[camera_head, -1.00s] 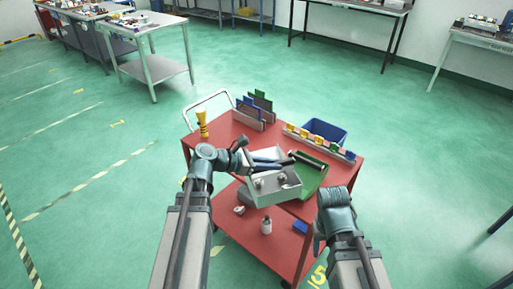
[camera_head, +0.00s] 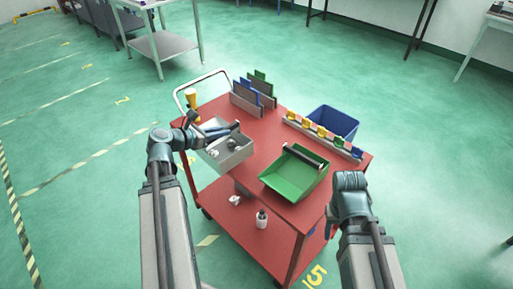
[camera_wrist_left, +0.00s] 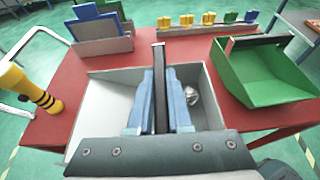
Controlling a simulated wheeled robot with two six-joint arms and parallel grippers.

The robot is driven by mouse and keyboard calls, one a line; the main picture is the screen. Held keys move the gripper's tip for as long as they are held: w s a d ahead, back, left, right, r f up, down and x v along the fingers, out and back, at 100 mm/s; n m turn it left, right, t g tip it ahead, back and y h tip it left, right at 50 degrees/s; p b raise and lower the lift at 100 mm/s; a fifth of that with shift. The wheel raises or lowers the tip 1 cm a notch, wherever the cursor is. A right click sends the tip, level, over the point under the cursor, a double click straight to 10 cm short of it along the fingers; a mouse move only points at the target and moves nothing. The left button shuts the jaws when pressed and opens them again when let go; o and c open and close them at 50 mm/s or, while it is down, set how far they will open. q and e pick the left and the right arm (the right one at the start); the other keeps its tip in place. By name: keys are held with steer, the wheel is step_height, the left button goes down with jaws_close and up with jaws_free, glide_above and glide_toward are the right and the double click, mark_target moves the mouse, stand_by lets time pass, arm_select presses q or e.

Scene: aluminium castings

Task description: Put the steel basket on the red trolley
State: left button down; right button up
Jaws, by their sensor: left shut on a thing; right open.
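The steel basket (camera_head: 236,159) is a light grey open box with a dark bar handle across it. Small metal castings (camera_head: 212,152) lie inside. My left gripper (camera_head: 228,130) is shut on the handle; the left wrist view shows the blue fingers (camera_wrist_left: 160,90) on either side of the dark bar, with the basket (camera_wrist_left: 104,110) below. The basket is at the left edge of the red trolley (camera_head: 262,195); I cannot tell whether it touches the top. My right gripper (camera_head: 331,218) is open and empty beside the trolley's right front corner, its fingers partly hidden.
A green tray (camera_head: 290,177) stands on the trolley right of the basket. Behind are a rack of boards (camera_head: 252,98), a strip of coloured pieces (camera_head: 322,138) and a blue bin (camera_head: 335,122). A yellow-black tool (camera_head: 192,103) stands at the left corner. The middle top is bare.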

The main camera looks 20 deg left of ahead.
arm_select(q)
steer(key=shift+w+a, duration=0.1)
steer(key=shift+a, duration=0.25)
steer(key=w+a, duration=0.3)
steer(key=w, duration=0.4)
steer(key=w+a+f+b, duration=0.1)
steer(key=w+a, duration=0.2)
steer(key=w, duration=0.4)
steer(key=shift+w+a+f, duration=0.2)
steer(key=shift+w+f, duration=0.1)
steer(key=shift+f+b, duration=0.1)
steer(key=shift+b, duration=0.25)
step_height(320, 180, down, 3)
steer(key=b, duration=0.3)
steer(key=shift+f, duration=0.2)
steer(key=shift+f+b, duration=0.1)
steer(key=shift+b, duration=0.2)
steer(key=c, duration=0.8)
jaws_free()
steer(key=shift+c, duration=0.2)
